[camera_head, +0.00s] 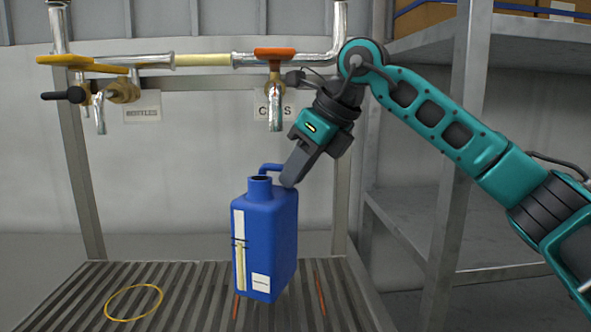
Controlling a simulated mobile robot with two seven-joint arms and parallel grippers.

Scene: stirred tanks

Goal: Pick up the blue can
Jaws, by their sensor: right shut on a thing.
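The blue can (268,245) is a tall jerrycan with an open neck at the top left and a handle behind it. It has pale labels and a yellowish level strip on its left face. It is upright over the slatted rack, under the tap with the orange handle. I cannot tell whether its base touches the slats. My right gripper (292,178) comes down from the upper right and is shut on the can's handle. The fingertips partly hide the handle. My left gripper is not in view.
The slatted rack (85,290) carries a yellow ring (133,302) on the left and orange marks near the can. A metal pipe with an orange-handled tap (274,90) and a yellow-handled tap (100,100) runs above. A grey shelf unit (455,150) stands at the right.

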